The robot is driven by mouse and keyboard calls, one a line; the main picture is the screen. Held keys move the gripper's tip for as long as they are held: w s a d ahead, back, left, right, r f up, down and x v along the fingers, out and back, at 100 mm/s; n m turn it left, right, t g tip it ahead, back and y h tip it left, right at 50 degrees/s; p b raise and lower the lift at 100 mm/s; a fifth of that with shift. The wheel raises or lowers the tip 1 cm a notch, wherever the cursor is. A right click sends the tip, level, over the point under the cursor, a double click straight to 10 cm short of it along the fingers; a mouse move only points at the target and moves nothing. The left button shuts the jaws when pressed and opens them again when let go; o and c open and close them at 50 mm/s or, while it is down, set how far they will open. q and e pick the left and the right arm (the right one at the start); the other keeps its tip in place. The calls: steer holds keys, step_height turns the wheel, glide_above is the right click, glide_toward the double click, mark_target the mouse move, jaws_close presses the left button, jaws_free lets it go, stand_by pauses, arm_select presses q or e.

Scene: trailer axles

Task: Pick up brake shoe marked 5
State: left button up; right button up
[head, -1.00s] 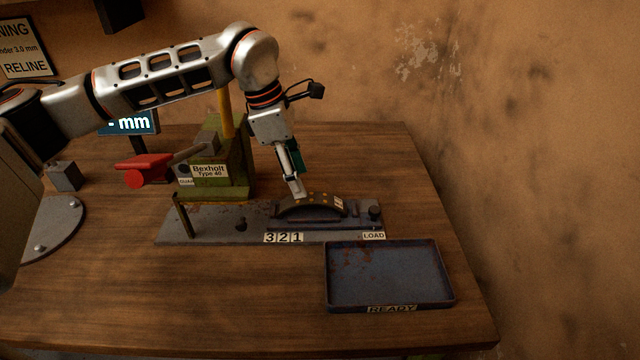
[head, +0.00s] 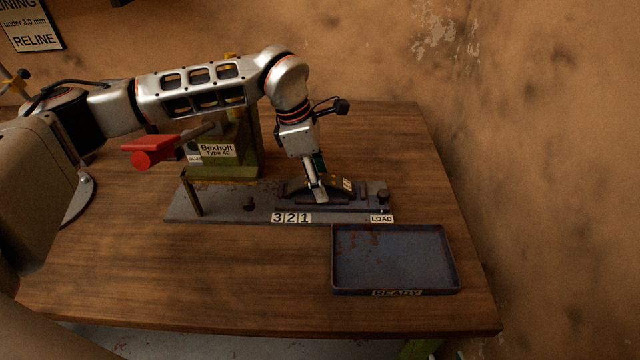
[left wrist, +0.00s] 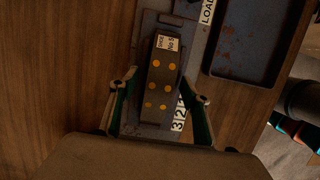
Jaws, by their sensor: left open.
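The brake shoe (head: 345,184) is a dark curved block lying on the grey plate of the green machine, near the LOAD label. In the left wrist view the shoe (left wrist: 164,80) shows orange dots and a white label reading "SHOE No 5". My left gripper (head: 318,193) is down at the shoe, pointing downward. In the left wrist view its open fingers (left wrist: 158,95) stand on either side of the shoe, with a gap visible on each side. The shoe's near end is partly hidden by my gripper. My right gripper is not in view.
The green Bexholt machine (head: 228,165) with a red handle (head: 150,150) stands behind and left of the shoe. A short post (head: 192,193) rises at the plate's left end. An empty blue READY tray (head: 395,260) lies at the front right. The table's front left is clear.

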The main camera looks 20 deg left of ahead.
arm_select(q)
jaws_close()
steer(key=shift+r, duration=0.1)
steer(key=shift+r, duration=0.1)
